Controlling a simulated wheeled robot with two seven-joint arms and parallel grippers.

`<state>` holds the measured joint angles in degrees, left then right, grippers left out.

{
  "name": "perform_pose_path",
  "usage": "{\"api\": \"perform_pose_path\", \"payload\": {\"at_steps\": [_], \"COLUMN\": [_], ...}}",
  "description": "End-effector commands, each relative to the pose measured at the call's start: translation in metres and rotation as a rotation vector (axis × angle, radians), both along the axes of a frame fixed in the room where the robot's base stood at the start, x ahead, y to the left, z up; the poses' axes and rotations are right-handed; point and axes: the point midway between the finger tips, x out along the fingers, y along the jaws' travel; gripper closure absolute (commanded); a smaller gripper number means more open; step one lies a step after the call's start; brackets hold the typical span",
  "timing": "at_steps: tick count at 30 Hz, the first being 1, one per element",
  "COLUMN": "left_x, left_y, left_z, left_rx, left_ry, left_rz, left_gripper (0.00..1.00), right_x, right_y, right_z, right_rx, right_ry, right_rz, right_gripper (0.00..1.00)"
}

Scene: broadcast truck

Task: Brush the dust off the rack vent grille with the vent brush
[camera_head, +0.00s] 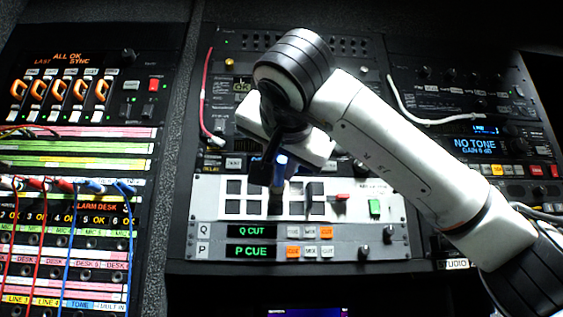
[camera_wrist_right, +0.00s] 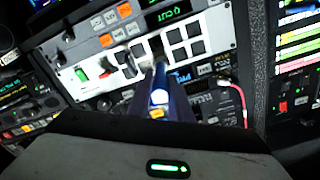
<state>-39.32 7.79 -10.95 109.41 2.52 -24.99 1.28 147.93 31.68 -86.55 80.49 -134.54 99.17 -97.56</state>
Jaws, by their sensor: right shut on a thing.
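My right gripper (camera_head: 277,182) comes down in front of the white panel, pointing at its left half. It is shut on a thin dark thing, taken to be the vent brush, which is mostly hidden by the fingers. In the right wrist view the shut fingers (camera_wrist_right: 158,80) point at the white panel, beside a block of dark square openings. I cannot tell whether the tip touches the panel. I cannot clearly identify the rack vent grille or see dust; a row of small dark slots (camera_head: 262,41) runs along the rack top. My left gripper is not in view.
The white panel (camera_head: 355,208) carries a lever, a red piece and a green button (camera_head: 375,207). Red and blue cables (camera_head: 66,215) hang at the left patch bay. A white cable (camera_head: 405,105) crosses the right rack.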

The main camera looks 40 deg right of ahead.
Motion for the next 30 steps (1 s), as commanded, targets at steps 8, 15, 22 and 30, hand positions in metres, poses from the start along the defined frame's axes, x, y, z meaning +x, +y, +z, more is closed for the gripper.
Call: {"api": "perform_pose_path", "payload": {"at_steps": [8, 15, 22, 30], "left_x": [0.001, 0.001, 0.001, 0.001], "left_y": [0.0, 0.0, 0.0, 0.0], "left_z": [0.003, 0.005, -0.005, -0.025], "left_rx": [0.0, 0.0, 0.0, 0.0], "left_ry": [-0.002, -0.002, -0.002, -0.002], "left_rz": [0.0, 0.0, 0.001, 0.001], "left_gripper": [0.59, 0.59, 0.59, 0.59], "right_x": [0.005, 0.008, 0.008, 0.007], "right_y": [-0.003, -0.005, -0.005, -0.004], "right_z": [0.0, 0.0, -0.012, -0.037], "right_rx": [0.0, 0.0, 0.0, -0.001], "right_ry": [0.0, 0.0, 0.0, 0.001], "right_rz": [-0.001, -0.001, -0.001, 0.0], "right_gripper": [1.0, 1.0, 1.0, 1.0]}}
